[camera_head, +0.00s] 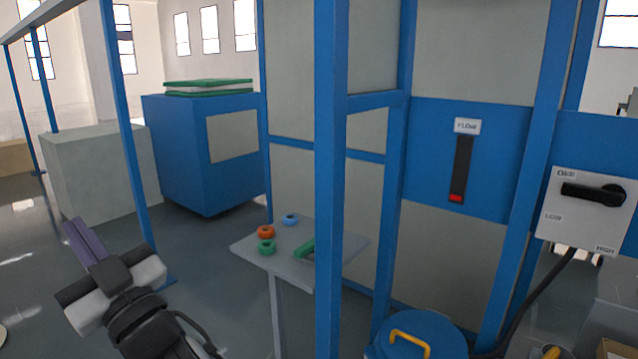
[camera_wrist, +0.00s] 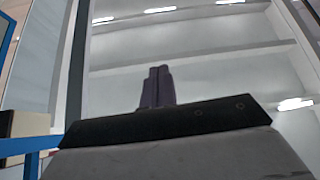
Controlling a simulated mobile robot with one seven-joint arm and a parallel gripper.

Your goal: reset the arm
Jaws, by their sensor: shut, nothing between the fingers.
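My gripper (camera_head: 85,241) is at the lower left of the head view, with its purple fingers pointing up and to the left. The fingers lie together with nothing between them. The fingers also show in the wrist view (camera_wrist: 157,87), side by side and closed, against a pale wall or ceiling with light strips. The gripper is over open floor, apart from the blue posts and the small table.
A small grey table (camera_head: 285,262) holds an orange ring (camera_head: 266,232), a green ring (camera_head: 267,247), a blue ring (camera_head: 290,219) and a green piece (camera_head: 304,249). A blue post (camera_head: 330,180) stands before it. A blue cabinet (camera_head: 180,155) stands behind. A lidded blue drum (camera_head: 425,338) is at lower right.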

